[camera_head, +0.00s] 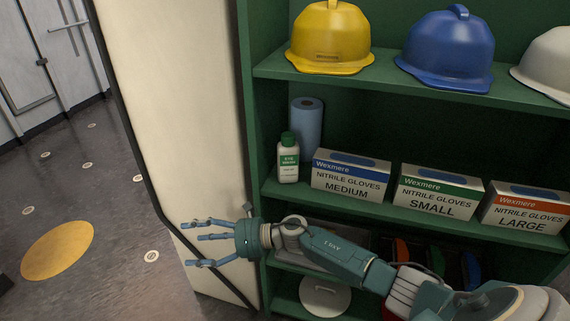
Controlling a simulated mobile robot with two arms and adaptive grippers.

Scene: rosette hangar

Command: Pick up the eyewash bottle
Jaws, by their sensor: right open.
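The eyewash bottle (288,161) is small and white with a green cap and a green label. It stands upright on the middle shelf at the left end, beside the medium glove box and in front of a blue roll. My right gripper (196,245) is open and empty, its fingers spread and pointing left. It is below and to the left of the bottle, in front of the cabinet's pale side, and does not touch the bottle. My left gripper is not in view.
A green shelf unit (398,202) holds glove boxes (350,177), a blue roll (307,122) and, above, yellow (329,38), blue (447,50) and white helmets. A round white lid-like item (325,297) is low down. Open floor lies at the left.

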